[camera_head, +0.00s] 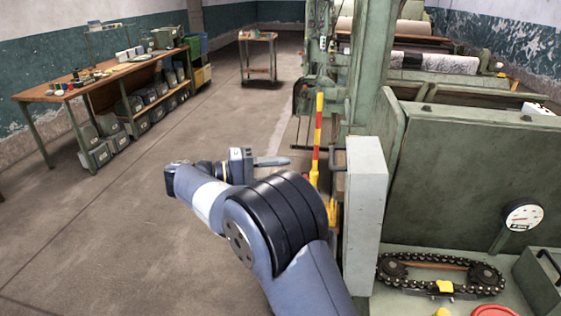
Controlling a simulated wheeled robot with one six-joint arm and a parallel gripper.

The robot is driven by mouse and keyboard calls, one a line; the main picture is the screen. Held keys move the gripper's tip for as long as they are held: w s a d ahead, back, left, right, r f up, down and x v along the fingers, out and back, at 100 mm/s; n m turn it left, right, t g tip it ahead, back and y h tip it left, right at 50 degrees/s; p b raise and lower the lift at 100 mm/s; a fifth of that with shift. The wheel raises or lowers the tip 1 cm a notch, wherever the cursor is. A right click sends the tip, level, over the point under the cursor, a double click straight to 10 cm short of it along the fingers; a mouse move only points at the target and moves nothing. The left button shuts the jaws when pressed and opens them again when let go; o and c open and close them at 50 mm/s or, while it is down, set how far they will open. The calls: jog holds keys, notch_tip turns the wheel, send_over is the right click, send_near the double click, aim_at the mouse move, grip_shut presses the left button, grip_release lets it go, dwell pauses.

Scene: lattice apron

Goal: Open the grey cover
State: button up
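The grey cover appears to be the pale grey upright panel (365,205) on the near end of the green machine, right of centre. A dark bar handle (337,158) sticks out at its upper left edge. I cannot tell from this angle whether the cover is shut fully. My gripper (272,161) is left of the handle, pointing right towards it, with a visible space between them. Its fingers are seen side-on and overlap, so their opening is unclear. No object shows in them.
A chain on sprockets (440,272), a dial gauge (523,216) and a dark box (543,278) are at lower right. A wooden workbench (100,82) is at left. The floor between is clear.

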jog(key=shift+f+p+v, duration=0.2)
jog(key=shift+p+v, duration=0.8)
jog(key=shift+p, duration=1.3)
jog(key=shift+a+f+p, duration=0.15)
jog(key=shift+a+p, duration=0.05)
jog(key=shift+p, duration=0.25)
jog(key=shift+f, duration=0.1)
